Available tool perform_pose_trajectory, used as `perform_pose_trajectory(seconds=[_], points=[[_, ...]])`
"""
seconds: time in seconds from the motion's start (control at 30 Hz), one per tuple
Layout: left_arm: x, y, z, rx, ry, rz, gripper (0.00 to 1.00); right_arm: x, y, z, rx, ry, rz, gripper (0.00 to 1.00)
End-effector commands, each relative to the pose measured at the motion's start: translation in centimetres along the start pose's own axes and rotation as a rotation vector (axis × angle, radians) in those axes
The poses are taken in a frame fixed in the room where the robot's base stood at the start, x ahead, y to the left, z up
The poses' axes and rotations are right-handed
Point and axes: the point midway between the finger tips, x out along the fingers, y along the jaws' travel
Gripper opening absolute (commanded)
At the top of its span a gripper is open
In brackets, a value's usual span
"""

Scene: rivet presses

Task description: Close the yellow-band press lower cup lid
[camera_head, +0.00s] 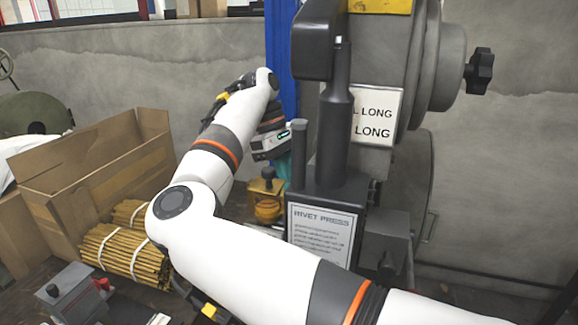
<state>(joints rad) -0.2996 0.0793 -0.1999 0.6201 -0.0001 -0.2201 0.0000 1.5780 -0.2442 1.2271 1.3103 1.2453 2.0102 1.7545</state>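The rivet press (325,195) with a yellow band (380,6) at its top stands right of centre, with a "RIVET PRESS" plate on its front. A small amber cup (268,210) sits low at its left side, with a dark-topped brass piece (267,184) above it; I cannot tell which part is the lid or whether it is closed. My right arm crosses from the lower right and bends back to the press. My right gripper (271,146) is just above and behind the cup; its fingers are hidden or too small to read. My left gripper is out of view.
An open cardboard box (95,175) stands at the left, with bundles of yellow rods (125,255) in front of it. A grey device with a red part (72,292) is at the lower left. A blue post (282,60) rises behind the press.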

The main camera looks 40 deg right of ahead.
Motion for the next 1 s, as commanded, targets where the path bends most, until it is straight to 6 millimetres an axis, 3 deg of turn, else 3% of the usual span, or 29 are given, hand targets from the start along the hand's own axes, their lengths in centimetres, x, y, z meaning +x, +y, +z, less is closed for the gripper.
perform_pose_trajectory(seconds=[0.2,0.77,0.8,0.9,1.0], points=[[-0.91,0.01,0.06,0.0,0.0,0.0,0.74,-0.18,0.2,-0.1,0.072,-0.002,0.028,0.0],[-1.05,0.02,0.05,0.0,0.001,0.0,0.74,-0.04,0.28,-0.05,0.1,-0.003,0.04,0.0],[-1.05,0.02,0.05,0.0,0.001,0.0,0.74,-0.04,0.28,-0.05,0.1,-0.003,0.04,0.2],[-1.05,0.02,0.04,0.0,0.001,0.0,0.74,-0.03,0.28,-0.05,0.099,-0.002,0.04,0.36],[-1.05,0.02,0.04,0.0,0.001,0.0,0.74,-0.02,0.28,-0.05,0.099,-0.002,0.04,0.38]])
